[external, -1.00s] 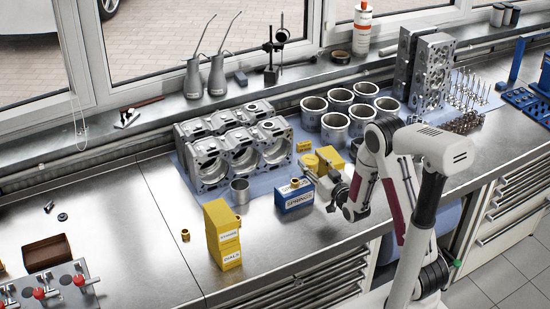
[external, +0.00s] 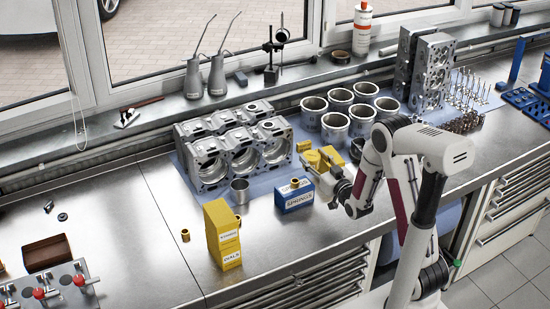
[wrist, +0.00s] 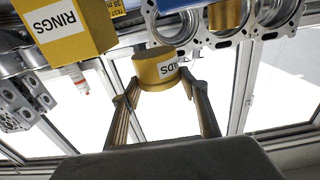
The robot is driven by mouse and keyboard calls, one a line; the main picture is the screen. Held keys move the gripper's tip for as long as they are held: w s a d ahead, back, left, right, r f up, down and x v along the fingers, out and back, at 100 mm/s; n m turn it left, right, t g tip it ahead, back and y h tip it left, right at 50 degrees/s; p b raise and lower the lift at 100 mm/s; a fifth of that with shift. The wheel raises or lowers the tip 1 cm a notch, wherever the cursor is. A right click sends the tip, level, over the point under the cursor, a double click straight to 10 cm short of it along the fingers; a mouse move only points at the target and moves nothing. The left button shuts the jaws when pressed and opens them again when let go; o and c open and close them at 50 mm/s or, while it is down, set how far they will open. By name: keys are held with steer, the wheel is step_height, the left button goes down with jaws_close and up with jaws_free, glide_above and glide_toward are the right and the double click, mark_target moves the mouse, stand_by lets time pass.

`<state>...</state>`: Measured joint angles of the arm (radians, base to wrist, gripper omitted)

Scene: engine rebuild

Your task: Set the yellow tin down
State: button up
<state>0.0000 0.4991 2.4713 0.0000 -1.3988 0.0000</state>
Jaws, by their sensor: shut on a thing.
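The round yellow tin (wrist: 157,68), with a white label that is partly readable as "ADS", sits between the two fingers of my gripper (wrist: 160,85) in the wrist view. My gripper is shut on it. In the external view the tin (external: 312,158) shows just beyond my gripper (external: 318,172), behind the blue SPRINGS box. The arm hides part of this area, and I cannot tell how high the tin is above the bench.
A yellow RINGS box (wrist: 65,27) is close by. The engine block (external: 235,150) and cylinder liners (external: 335,128) are behind.

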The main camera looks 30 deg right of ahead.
steer(key=shift+f, duration=0.1)
steer(key=shift+w+f, duration=0.25)
steer(key=shift+f, duration=0.3)
steer(key=shift+w+f, duration=0.25)
steer(key=shift+f, duration=0.3)
steer(key=shift+s+r, duration=0.25)
steer(key=shift+r, duration=0.35)
steer(key=shift+s+r, duration=0.25)
steer(key=shift+r, duration=0.35)
steer(key=shift+f, duration=0.1)
steer(key=shift+w+f, duration=0.25)
steer(key=shift+f, duration=0.3)
steer(key=shift+w+f, duration=0.25)
steer(key=shift+f, duration=0.3)
steer(key=shift+r, duration=0.15)
